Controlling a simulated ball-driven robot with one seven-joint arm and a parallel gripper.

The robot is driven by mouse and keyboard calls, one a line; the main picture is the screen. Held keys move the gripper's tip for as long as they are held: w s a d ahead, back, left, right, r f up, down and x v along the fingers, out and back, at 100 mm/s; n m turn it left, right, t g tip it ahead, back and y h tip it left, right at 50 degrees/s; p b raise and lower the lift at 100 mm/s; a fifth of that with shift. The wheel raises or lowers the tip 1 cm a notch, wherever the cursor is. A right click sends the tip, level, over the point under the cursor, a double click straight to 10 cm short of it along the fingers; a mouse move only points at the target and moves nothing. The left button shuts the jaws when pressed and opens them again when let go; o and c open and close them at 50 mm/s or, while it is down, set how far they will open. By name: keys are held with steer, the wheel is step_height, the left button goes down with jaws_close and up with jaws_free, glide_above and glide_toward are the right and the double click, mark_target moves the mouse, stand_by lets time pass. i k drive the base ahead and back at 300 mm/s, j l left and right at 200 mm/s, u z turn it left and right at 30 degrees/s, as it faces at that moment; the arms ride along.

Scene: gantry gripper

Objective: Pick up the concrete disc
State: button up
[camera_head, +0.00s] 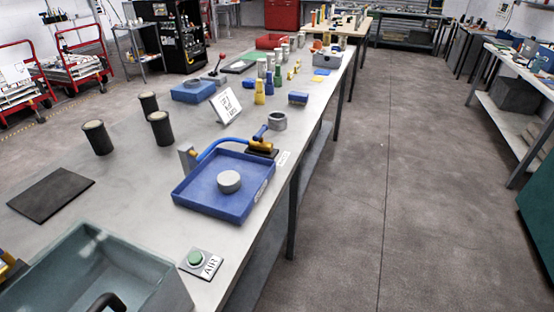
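A round, light grey concrete disc (229,181) lies flat in a shallow blue tray (190,206) on the long grey table. It sits near the tray's middle, with bare tray floor around it. My gripper is not in view.
A blue hose (222,141) and a dark-based tool (262,150) stand behind the tray. Beyond are a grey ring (277,121) and a white sign (226,105). Dark cylinders (97,137) and a black mat (50,194) are left. A grey bin (150,258) and green AIR button (195,258) are in front.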

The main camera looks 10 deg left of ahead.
mark_target(229, 181)
steer(key=i+l+u, duration=0.15)
steer(key=l+u, duration=0.25)
steer(key=i+l+u, duration=0.1)
steer(key=l+u, duration=0.75)
steer(key=i+j, duration=0.05)
